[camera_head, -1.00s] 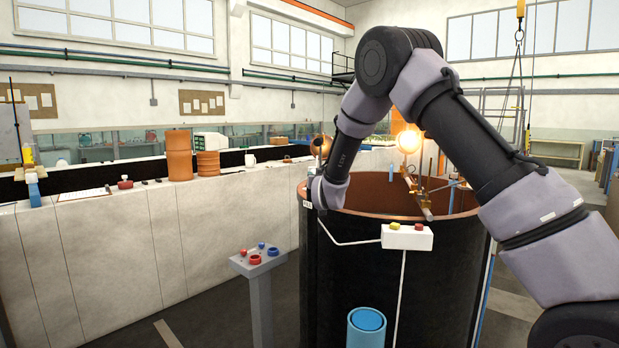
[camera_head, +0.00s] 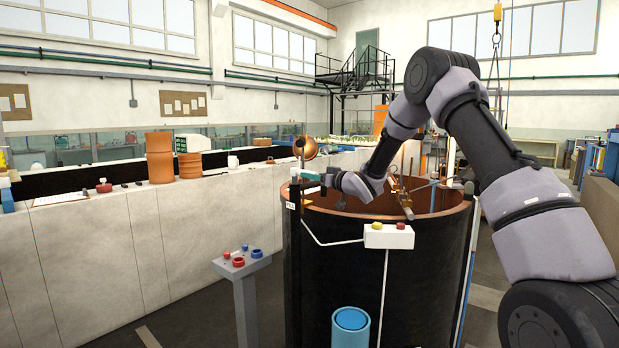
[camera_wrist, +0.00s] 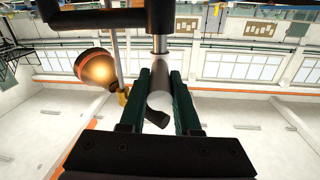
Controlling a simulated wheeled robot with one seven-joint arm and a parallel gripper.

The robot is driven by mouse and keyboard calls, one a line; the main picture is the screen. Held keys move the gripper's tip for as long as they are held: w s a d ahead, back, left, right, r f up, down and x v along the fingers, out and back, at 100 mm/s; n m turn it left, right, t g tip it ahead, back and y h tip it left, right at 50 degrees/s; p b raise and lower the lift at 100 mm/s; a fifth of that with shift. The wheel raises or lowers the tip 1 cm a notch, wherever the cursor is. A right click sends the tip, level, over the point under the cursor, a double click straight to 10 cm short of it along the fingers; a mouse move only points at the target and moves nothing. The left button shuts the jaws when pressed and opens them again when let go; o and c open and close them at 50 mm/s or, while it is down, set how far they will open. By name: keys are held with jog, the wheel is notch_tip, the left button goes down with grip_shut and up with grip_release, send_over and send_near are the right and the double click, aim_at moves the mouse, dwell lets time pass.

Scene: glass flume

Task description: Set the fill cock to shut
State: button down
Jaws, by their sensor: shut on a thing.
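A light grey cylindrical part (camera_wrist: 161,98), apparently the fill cock, sits between the green fingers of my gripper (camera_wrist: 161,84) in the wrist view. My gripper is shut on it. A short dark cylindrical end, perhaps its handle, shows just below. A metal rod rises from the grey part to a dark bar. In the head view my gripper (camera_head: 308,176) is at the left rim of the big black tub (camera_head: 310,265), pointing left. The cock is too small there to make out its lever setting.
A copper ball (camera_head: 309,148) hangs close above my gripper; it also shows in the wrist view (camera_wrist: 95,68). A white button box (camera_head: 389,236) is on the tub's front. A grey button pedestal (camera_head: 241,264) and a blue cylinder (camera_head: 350,330) stand near the tub.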

dwell(0.4)
jog(key=c, duration=0.6)
grip_release()
jog(key=shift+w, duration=0.1)
jog(key=v, duration=1.1)
jog(key=shift+w, duration=0.1)
jog(key=shift+r, duration=0.1)
